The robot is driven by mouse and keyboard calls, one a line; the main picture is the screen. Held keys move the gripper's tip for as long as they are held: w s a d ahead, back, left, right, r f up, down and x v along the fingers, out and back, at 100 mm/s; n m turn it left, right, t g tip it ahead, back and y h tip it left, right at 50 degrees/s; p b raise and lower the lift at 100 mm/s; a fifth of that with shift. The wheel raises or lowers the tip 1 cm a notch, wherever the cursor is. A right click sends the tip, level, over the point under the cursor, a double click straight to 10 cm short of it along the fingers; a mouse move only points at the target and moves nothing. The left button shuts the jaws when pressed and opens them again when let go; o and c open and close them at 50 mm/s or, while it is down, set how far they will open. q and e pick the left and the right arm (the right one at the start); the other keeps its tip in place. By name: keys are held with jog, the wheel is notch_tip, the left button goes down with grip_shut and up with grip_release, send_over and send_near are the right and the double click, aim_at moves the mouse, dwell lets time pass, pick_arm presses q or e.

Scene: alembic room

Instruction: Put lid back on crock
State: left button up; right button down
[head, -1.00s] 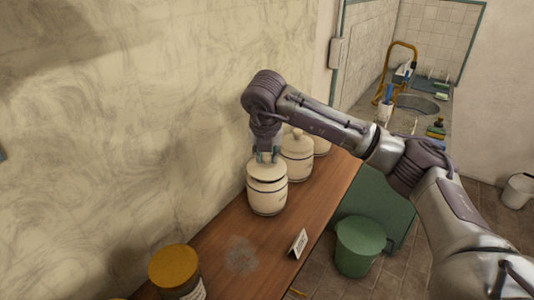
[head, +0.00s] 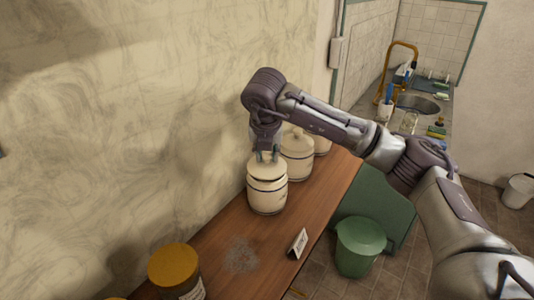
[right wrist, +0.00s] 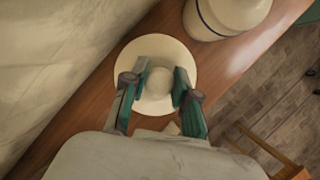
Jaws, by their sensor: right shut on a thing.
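A cream crock (head: 267,200) with dark bands stands upright on the wooden shelf top by the wall. Its round pale lid (head: 267,172) is directly above the crock's body; I cannot tell whether it rests fully on the rim. My right gripper (head: 267,156) points down over the crock. In the right wrist view, its two green fingers (right wrist: 155,88) are shut on the round knob of the lid (right wrist: 183,58). The lid hides the crock's mouth and most of its body there. My left gripper is not in view.
Another lidded crock (head: 297,157) stands close behind, with a third partly hidden farther back. A yellow-lidded jar (head: 174,264) and a small white card (head: 298,242) are nearer on the shelf (head: 215,243). A green bin (head: 360,247) stands on the floor at right.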

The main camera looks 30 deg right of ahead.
jog(key=shift+f+b, duration=0.55)
jog(key=shift+b, duration=0.7)
dwell(1.5)
dwell(0.3)
jog(key=c, duration=0.8)
grip_release()
jog(key=shift+f+b, duration=0.4)
jog(key=shift+f, duration=0.1)
jog(key=shift+s, duration=0.1)
dwell(0.5)
jog(key=shift+r, duration=0.6)
jog(key=shift+o, duration=0.3)
